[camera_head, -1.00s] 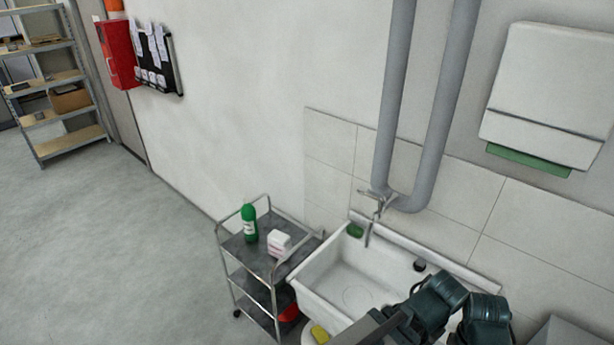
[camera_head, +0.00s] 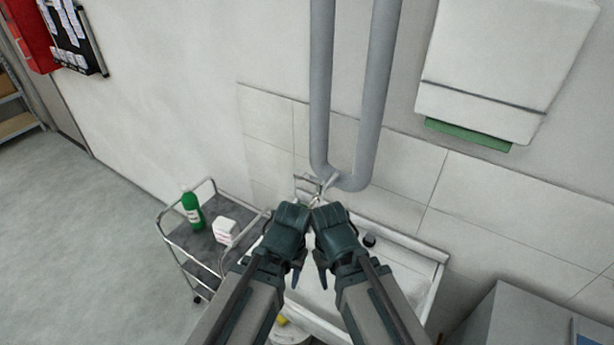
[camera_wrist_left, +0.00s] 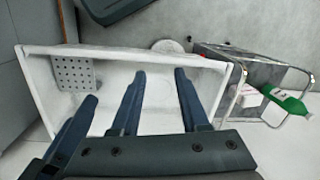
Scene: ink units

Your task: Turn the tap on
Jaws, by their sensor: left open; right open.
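The chrome tap (camera_head: 307,186) is on the tiled wall above the white sink (camera_head: 432,254). Its upper part shows just beyond my grippers; its lower part is hidden behind them. My left gripper (camera_head: 297,277) and right gripper (camera_head: 321,274) are side by side over the sink, close together, in front of the tap. Their fingers point down and are mostly hidden in the head view. In the left wrist view, my left gripper (camera_wrist_left: 160,72) is open and empty, its two fingers apart over the sink basin (camera_wrist_left: 155,120). I cannot tell whether either gripper touches the tap.
Grey pipes (camera_head: 345,185) run down the wall beside the tap. A metal trolley (camera_head: 192,243) with a green bottle (camera_head: 192,211) and a white stack (camera_head: 226,231) stands left of the sink. A grey cabinet (camera_head: 520,320) is at right. Floor at left is clear.

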